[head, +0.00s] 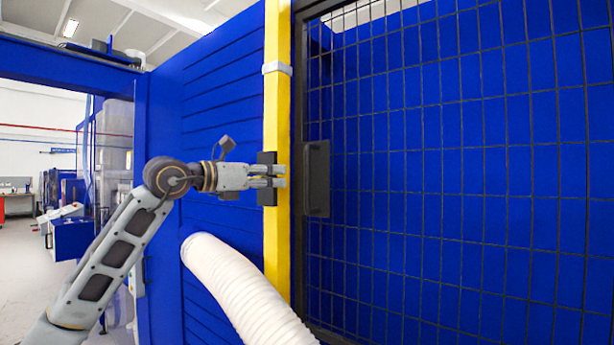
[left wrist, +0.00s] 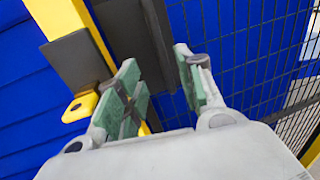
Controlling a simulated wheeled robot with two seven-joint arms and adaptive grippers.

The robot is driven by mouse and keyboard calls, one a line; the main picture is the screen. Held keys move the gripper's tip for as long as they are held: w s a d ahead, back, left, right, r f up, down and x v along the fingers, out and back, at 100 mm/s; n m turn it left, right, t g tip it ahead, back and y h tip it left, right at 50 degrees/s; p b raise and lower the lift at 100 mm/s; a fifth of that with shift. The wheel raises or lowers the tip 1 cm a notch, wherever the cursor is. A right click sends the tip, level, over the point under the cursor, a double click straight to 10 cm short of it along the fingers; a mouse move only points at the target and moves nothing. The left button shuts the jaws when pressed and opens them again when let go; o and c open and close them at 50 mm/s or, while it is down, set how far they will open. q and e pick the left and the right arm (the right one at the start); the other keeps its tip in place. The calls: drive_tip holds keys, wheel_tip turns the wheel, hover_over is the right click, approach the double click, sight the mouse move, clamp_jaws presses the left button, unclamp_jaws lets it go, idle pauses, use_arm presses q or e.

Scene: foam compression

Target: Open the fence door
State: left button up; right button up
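The fence door (head: 430,150) is a black wire mesh in a dark frame, and it appears closed against a yellow post (head: 277,100). A dark block-like handle (head: 317,180) sits on the door's left edge. My left gripper (head: 283,176) points right across the post, its tips just left of the handle. In the left wrist view my left gripper (left wrist: 157,62) has its green-padded fingers apart. A dark upright part (left wrist: 148,40) shows beyond and between them; I cannot tell if it is handle or frame. Nothing is visibly gripped. My right gripper is out of view.
A black plate (head: 267,195) is fixed to the post behind my fingers. A yellow tab (left wrist: 80,106) shows below a dark plate (left wrist: 76,60) in the left wrist view. A white ribbed hose (head: 240,290) rises below my arm. Blue panels (head: 215,100) stand left of the post.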

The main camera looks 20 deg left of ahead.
use_arm(q)
drive_tip(key=shift+p+x, duration=1.95)
drive_tip(key=shift+x, duration=4.15)
drive_tip(key=shift+c, duration=0.4)
clamp_jaws()
